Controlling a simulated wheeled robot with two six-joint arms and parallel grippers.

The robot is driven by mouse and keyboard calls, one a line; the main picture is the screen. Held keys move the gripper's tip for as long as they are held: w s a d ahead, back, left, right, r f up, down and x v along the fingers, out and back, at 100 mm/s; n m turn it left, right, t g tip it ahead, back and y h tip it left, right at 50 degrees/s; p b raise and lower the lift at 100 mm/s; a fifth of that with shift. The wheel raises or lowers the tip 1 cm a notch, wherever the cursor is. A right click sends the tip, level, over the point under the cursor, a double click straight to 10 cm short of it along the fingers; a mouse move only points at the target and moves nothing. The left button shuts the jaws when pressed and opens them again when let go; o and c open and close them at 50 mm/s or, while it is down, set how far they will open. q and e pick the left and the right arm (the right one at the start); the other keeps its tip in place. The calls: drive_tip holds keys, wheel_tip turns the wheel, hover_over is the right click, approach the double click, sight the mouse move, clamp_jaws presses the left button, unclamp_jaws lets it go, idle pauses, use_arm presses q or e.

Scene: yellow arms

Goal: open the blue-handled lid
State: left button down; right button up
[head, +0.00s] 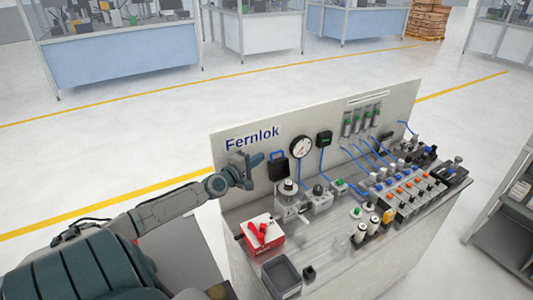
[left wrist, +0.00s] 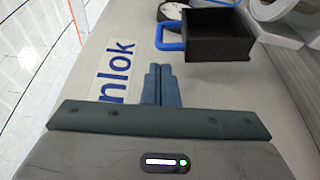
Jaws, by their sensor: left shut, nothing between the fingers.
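The black box with the blue handle (head: 279,168) is mounted on the upright grey panel, right of the "Fernlok" lettering. Its blue handle (left wrist: 168,36) is a loop at the left side of the black box (left wrist: 220,38) in the left wrist view. My left gripper (head: 259,160) is just left of the box in the head view. In the left wrist view its fingers (left wrist: 160,72) are shut together with nothing between them, below the handle and apart from it. I cannot tell whether the lid is fully closed. My right gripper is not in view.
A round gauge (head: 301,147) is on the panel right of the box. The bench (head: 330,250) below carries a red-and-white box (head: 262,233), a grey bin (head: 281,276), and several valves and fittings with blue tubing. The space left of the panel is open floor.

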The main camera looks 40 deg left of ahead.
sight(278, 165)
use_arm(q)
drive_tip(key=shift+w+r, duration=0.1)
drive_tip(key=shift+w, duration=2)
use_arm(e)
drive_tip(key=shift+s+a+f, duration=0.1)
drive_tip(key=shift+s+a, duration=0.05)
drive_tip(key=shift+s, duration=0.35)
